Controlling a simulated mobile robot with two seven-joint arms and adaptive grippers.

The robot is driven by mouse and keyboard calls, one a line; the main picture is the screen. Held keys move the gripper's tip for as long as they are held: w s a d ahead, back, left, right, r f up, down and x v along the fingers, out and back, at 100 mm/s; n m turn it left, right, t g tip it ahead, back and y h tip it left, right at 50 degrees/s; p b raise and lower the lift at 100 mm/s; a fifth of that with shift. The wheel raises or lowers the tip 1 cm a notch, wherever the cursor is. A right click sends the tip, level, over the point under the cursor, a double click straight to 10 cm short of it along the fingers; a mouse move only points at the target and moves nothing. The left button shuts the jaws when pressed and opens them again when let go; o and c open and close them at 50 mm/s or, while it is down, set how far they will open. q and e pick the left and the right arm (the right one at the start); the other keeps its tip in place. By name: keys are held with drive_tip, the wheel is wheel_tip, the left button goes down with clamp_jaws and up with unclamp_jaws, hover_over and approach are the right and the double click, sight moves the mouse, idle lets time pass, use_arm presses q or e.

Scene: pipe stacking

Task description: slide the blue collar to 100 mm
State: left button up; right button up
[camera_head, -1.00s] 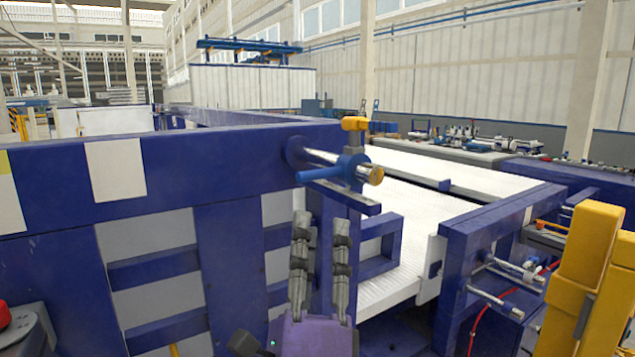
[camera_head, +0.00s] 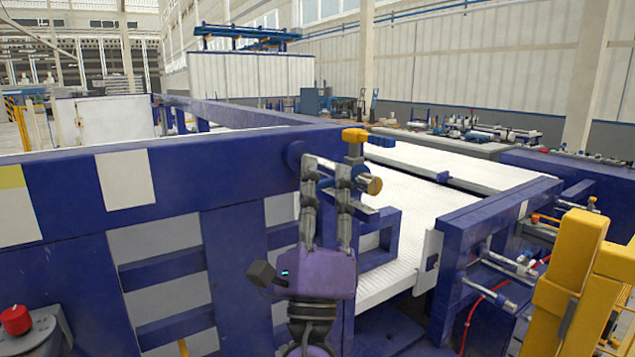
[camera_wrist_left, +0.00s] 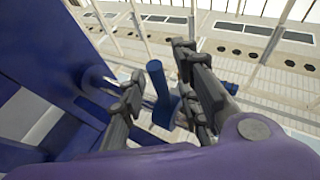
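The blue collar (camera_head: 358,171) sits on a short metal rod that sticks out of the dark blue frame's end. Its yellow top piece (camera_head: 355,135) and the brass-coloured rod end (camera_head: 374,186) show beside my right finger. My left gripper (camera_head: 328,164) is open and points up in front of the rod, with its fingers apart and partly covering the collar. In the left wrist view, the blue collar's handle (camera_wrist_left: 158,84) shows between the two spread fingers of the gripper (camera_wrist_left: 160,62). I cannot tell whether either finger touches it. My right gripper is not in view.
The dark blue frame (camera_head: 225,160) fills the left side. A white ribbed conveyor bed (camera_head: 400,240) lies behind and to the right. A yellow post (camera_head: 575,280) stands at the right, near metal rods and a red hose. A red button (camera_head: 15,320) is at lower left.

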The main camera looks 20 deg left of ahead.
use_arm(q)
drive_tip(key=shift+c, duration=0.5)
clamp_jaws()
